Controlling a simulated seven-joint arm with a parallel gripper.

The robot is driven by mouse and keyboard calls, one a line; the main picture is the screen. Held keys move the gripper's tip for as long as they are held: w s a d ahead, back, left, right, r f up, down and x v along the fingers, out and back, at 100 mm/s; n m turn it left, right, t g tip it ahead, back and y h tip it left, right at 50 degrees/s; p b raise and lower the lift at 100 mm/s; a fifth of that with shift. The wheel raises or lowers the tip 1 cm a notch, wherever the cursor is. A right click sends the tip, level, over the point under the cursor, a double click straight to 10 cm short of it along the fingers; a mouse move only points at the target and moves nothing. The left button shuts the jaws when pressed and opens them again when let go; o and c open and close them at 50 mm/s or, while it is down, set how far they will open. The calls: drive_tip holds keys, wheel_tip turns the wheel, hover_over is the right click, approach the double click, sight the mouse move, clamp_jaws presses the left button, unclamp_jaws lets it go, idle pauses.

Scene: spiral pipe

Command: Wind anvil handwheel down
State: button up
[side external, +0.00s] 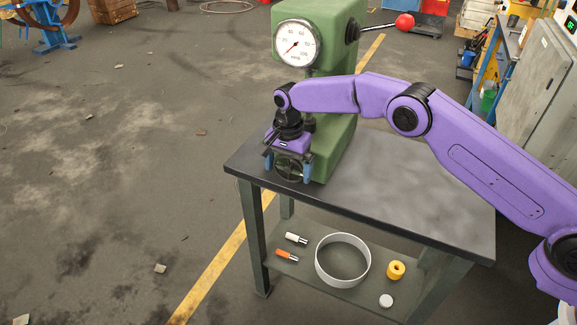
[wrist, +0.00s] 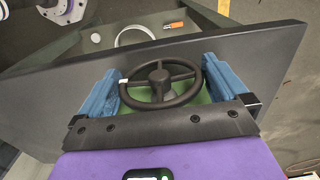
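The anvil handwheel (wrist: 161,77) is a dark spoked wheel with a small pale mark on the left of its rim. It also shows low on the front of the green press (side external: 338,125) in the side external view (side external: 290,168). My gripper (wrist: 161,82) points down at the front of the press.
The press stands on a dark table (side external: 410,195). A red-knobbed lever (side external: 404,22) sticks out at the press's upper right. The table's right side is clear.

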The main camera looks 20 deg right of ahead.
drive_tip(key=shift+r, duration=6)
drive_tip(key=s+a+r+t+h, duration=0.3)
drive_tip(key=s+a+r, duration=0.1)
drive_tip(key=s+a, duration=0.1)
drive_tip(key=x, duration=1.7)
drive_tip(key=shift+w+d+f, duration=0.1)
drive_tip(key=shift+w+d, duration=0.25)
drive_tip(key=shift+d, duration=0.05)
drive_tip(key=c, duration=0.7)
